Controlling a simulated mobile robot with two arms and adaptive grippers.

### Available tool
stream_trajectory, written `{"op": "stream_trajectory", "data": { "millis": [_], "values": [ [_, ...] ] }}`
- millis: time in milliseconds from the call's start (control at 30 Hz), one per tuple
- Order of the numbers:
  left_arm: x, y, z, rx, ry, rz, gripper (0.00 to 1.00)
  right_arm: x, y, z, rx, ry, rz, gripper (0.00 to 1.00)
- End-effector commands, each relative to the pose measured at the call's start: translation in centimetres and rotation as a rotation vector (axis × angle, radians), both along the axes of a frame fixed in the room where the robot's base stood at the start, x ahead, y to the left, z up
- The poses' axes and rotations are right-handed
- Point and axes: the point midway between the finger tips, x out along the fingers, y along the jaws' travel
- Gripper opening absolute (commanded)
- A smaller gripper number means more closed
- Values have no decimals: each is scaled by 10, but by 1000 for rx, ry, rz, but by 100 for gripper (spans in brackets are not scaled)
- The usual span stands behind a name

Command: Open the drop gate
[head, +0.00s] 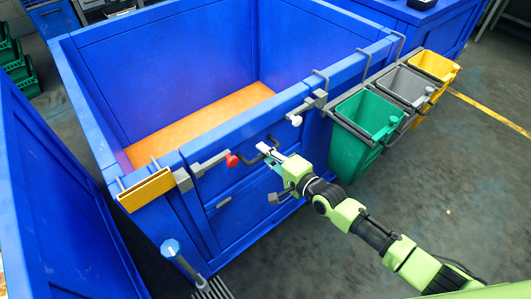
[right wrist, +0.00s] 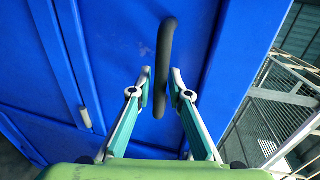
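The drop gate (head: 240,198) is the blue front panel of a large blue bin, and it stands upright. A dark curved handle (head: 273,140) sits near the gate's top right. In the right wrist view the handle (right wrist: 166,60) runs between the fingers of my right gripper (right wrist: 160,88). The fingers are apart, with the right fingertip close to the bar; I cannot tell if they touch. In the head view my right gripper (head: 268,149) is at the handle. A red knob (head: 232,160) and a white knob (head: 296,120) are on grey latches along the rim. My left gripper is not in view.
Green (head: 352,150), grey (head: 405,86) and yellow (head: 434,65) bins hang on the bin's right side. A yellow-fronted bracket (head: 145,190) is at the front left corner. An orange board (head: 205,122) lies inside. The floor at right is clear.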

Motion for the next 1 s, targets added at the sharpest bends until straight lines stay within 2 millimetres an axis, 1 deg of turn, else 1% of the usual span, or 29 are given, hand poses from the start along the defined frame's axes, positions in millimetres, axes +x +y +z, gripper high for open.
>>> {"op": "stream_trajectory", "data": {
  "millis": [200, 267, 300, 667, 1000],
  "values": [
    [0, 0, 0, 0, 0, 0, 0, 0, 0, 0, 1, -1, 0, 18],
    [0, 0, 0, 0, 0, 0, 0, 0, 0, 0, 1, -1, 0, 2],
    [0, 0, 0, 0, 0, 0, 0, 0, 0, 0, 1, -1, 0, 0],
    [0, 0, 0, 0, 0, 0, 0, -1, -1, 0, 0, 0, -1, 0],
    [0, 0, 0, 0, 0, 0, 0, -8, -7, -4, -2, 1, -1, 0]
  ]
}}
